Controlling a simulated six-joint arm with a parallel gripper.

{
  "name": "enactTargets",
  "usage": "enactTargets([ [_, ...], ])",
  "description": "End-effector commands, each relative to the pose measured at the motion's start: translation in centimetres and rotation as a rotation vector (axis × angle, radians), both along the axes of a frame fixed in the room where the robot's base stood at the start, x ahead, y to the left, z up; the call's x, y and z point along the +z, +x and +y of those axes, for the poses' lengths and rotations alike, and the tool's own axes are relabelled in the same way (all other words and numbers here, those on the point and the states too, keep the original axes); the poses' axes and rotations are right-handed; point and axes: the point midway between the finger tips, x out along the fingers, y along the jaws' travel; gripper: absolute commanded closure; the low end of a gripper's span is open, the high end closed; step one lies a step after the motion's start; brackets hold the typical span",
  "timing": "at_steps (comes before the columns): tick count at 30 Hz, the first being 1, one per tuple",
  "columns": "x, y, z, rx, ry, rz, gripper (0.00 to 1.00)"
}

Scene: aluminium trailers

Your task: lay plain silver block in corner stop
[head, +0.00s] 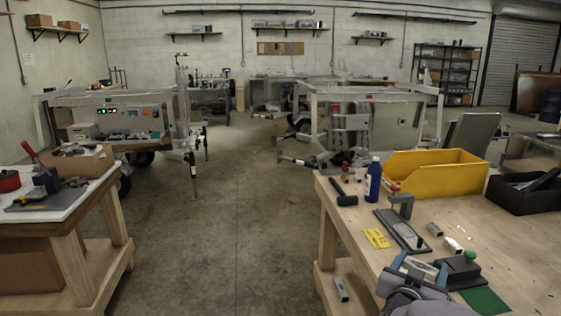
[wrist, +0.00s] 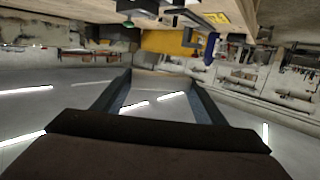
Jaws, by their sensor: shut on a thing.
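My gripper (head: 422,267) is at the near edge of the right workbench, its fingers shut on a plain silver block (head: 421,264). In the wrist view my gripper (wrist: 160,78) shows its two dark fingers on either side of the block's pale end (wrist: 163,73). A dark fixture with a green knob (head: 459,272) stands on the bench just right of the gripper; I cannot tell for sure whether it is the corner stop. The gripper partly hides the bench beside it. Whether the block touches anything below is not clear.
On the bench (head: 520,262) are a dark grey plate (head: 400,230), a clamp (head: 402,203), small silver pieces (head: 435,229), a yellow card (head: 377,238), a blue bottle (head: 373,180), a yellow bin (head: 435,173) and a green mat (head: 485,301). The right part is mostly clear.

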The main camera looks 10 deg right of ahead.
Motion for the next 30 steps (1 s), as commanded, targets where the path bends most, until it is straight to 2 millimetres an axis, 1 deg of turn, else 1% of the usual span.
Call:
enactTargets([
  [1, -0.7, 0.6, 1.4, 0.056, -0.001, 0.006, 0.6],
  [5, -2.7, 2.0, 5.5, 0.215, 0.004, 0.008, 0.6],
  [6, -3.8, 2.4, 7.1, 0.27, 0.003, 0.012, 0.6],
  [9, -6.3, 2.9, 11.1, 0.4, 0.007, 0.013, 0.6],
  [10, -7.0, 3.0, 12.2, 0.435, 0.01, 0.011, 0.6],
  [12, -8.3, 3.4, 13.8, 0.484, 0.006, 0.009, 0.6],
  [17, -11.3, 3.4, 17.1, 0.572, 0.008, 0.006, 0.6],
  [21, -13.4, 2.7, 19.3, 0.621, 0.004, 0.0, 0.6],
  [25, -14.9, 1.8, 21.1, 0.657, 0.003, -0.001, 0.6],
  [30, -15.9, 0.8, 23.4, 0.705, 0.001, -0.001, 0.6],
])
